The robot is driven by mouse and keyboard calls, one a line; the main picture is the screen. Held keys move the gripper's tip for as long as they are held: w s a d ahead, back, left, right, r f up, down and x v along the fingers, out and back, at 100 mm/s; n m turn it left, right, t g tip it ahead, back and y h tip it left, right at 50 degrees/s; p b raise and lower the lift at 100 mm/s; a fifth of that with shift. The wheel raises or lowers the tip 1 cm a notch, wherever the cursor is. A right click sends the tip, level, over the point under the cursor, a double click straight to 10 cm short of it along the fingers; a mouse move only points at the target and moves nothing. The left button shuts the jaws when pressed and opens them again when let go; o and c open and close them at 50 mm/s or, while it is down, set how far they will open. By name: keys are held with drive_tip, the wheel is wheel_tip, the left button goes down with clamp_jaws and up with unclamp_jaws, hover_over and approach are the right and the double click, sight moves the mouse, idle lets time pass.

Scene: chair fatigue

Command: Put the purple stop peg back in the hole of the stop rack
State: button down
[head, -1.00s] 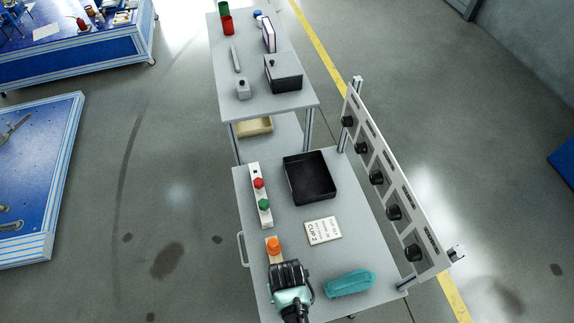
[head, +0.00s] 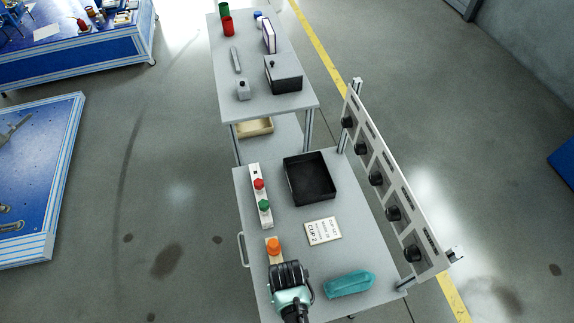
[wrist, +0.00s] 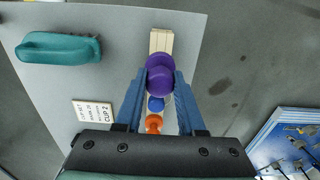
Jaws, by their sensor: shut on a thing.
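The wooden stop rack (wrist: 161,40) lies on the table under my gripper in the wrist view. An orange peg (wrist: 153,123) and a blue peg (wrist: 156,104) stand in it. The rack's orange peg (head: 273,246) also shows in the head view, just beyond my gripper (head: 287,272). In the wrist view my gripper (wrist: 160,76) is shut on the purple stop peg (wrist: 160,83), over the rack. A second rounded purple part shows just above it in the picture. The peg's lower end and the hole are hidden, so I cannot tell whether it is seated.
A teal case (head: 349,284) lies to the right of my gripper. A CUP 2 card (head: 323,231), a black tray (head: 310,178) and a strip with red and green buttons (head: 260,195) lie farther back. A panel with black knobs (head: 393,213) runs along the right edge.

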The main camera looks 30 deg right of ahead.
drive_tip(key=shift+f+b, duration=1.65)
drive_tip(key=shift+f, duration=0.45)
drive_tip(key=shift+c, duration=2.2)
unclamp_jaws()
drive_tip(key=shift+r, duration=0.15)
wheel_tip(320, 180, up, 13)
drive_tip(key=shift+f, duration=0.1)
